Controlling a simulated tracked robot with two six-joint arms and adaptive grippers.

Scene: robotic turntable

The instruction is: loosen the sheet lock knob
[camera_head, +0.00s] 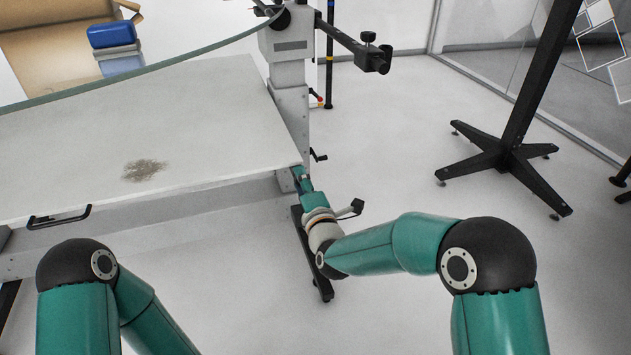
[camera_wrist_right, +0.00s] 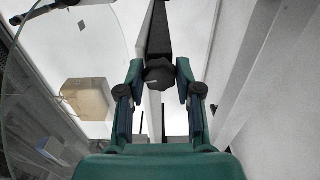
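In the right wrist view a black lobed knob (camera_wrist_right: 158,74) with a light mark sits between the two fingertips of my right gripper (camera_wrist_right: 161,80). A finger stands close on each side of it; whether both press on it is unclear. In the head view my right gripper (camera_head: 302,181) is at the right front corner of the pale table, by its underside, and the knob there is hidden. My left arm shows at the lower left, but its gripper is out of view.
The pale tabletop (camera_head: 205,125) fills the left, with a black handle (camera_head: 60,217) on its front edge. A grey column (camera_head: 287,70) carries a black clamp arm (camera_head: 345,38). A black stand (camera_head: 510,150) is at the right. Open floor (camera_head: 390,130) lies between.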

